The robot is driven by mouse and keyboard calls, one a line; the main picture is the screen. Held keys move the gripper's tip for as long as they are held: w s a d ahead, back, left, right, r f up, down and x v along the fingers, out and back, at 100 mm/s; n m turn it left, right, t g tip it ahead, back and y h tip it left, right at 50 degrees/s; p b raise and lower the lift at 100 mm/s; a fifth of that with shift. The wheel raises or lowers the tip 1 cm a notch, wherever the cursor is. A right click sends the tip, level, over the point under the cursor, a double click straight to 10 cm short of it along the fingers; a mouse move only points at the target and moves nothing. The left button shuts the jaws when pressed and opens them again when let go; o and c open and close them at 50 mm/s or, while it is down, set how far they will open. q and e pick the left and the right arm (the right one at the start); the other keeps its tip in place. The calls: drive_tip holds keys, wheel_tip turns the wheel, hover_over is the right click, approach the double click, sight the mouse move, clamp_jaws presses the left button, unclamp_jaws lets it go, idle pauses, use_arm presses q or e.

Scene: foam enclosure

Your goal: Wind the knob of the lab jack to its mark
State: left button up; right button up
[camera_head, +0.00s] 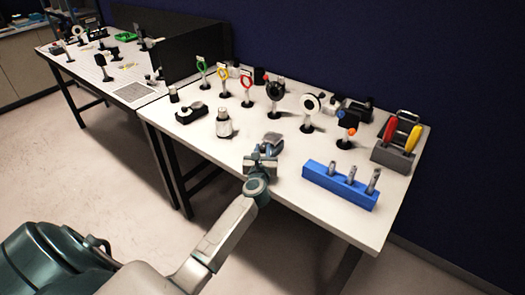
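I cannot make out a lab jack or its mark with certainty at this size. A low black device with pale round parts (190,113) sits at the left front of the near table and may be it. My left gripper (268,145) is over the front middle of the near table, to the right of that device and apart from it. The gripper's fingers are small and blend with a grey shape at their tip, so whether they are open or hold something cannot be told. My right gripper is out of view.
A white cylinder (224,124) stands left of my gripper. A blue rack (338,187) with upright metal pieces is to the right. Post-mounted rings and discs (310,105) stand behind. A grey holder (393,157) with red and yellow handles is at the right edge.

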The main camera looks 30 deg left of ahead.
use_arm(q)
drive_tip(key=shift+w+d+f+n+g+y+b, duration=0.1)
drive_tip(key=shift+n+g+y+b, duration=0.15)
drive_tip(key=shift+n+y+b, duration=0.2)
drive_tip(key=shift+f+n+g+y+b, duration=0.1)
drive_tip(key=shift+n+g+y+b, duration=0.2)
drive_tip(key=shift+y, duration=0.25)
drive_tip(key=shift+r, duration=0.2)
drive_tip(key=o, duration=1)
drive_tip(key=shift+c, duration=0.2)
